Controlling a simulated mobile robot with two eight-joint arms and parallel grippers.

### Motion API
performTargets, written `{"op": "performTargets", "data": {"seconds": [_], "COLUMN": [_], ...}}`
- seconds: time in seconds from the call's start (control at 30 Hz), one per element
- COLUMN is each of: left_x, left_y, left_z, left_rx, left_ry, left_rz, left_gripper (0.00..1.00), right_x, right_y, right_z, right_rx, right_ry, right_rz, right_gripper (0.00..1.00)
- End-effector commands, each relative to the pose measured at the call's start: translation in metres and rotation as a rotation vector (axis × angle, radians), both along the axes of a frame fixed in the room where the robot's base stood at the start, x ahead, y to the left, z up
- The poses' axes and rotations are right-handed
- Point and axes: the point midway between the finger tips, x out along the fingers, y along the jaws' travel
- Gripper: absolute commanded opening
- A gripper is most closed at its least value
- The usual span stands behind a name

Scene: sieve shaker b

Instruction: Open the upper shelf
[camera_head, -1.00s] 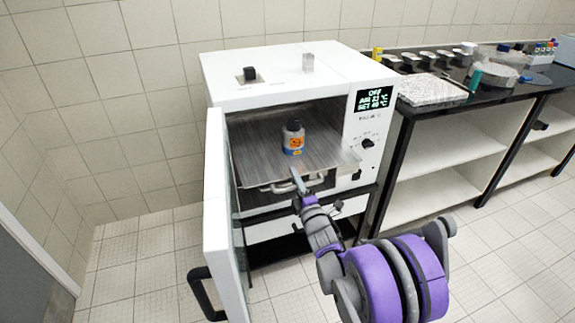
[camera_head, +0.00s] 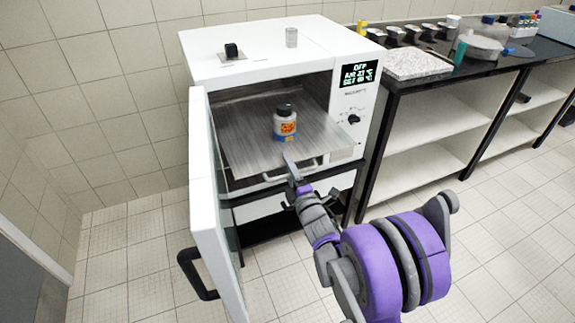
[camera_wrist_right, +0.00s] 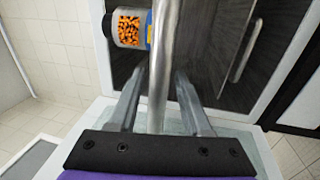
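The upper shelf (camera_head: 245,140) is a grey metal plate that sticks out of the white oven's open front. A small white bottle with a dark cap and an orange-and-blue label (camera_head: 285,121) stands upright on it; it also shows in the right wrist view (camera_wrist_right: 130,27). My right gripper (camera_head: 288,160) is at the shelf's front edge. My left gripper is not in view.
The oven door (camera_head: 215,230) stands open on the left, with a black handle (camera_head: 195,275). Another handle (camera_wrist_right: 242,52) shows below the shelf in the wrist view. A dark bench (camera_head: 440,80) with lab items stands right.

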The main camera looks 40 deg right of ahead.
Motion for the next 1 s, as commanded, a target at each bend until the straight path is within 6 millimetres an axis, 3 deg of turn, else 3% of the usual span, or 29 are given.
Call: {"op": "performTargets", "data": {"seconds": [0.37,0.8,1.0], "left_x": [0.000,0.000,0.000], "left_y": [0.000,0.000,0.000], "left_z": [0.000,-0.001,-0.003], "left_rx": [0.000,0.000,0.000], "left_ry": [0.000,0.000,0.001], "left_rz": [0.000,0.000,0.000], "left_gripper": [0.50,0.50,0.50], "right_x": [-0.006,-0.083,-0.101], "right_y": [0.001,0.020,0.024], "right_z": [0.000,-0.015,-0.019], "right_rx": [-0.002,-0.001,0.000], "right_ry": [-0.003,-0.002,-0.002], "right_rz": [0.000,-0.001,0.000], "right_gripper": [0.50,0.50,0.50]}}
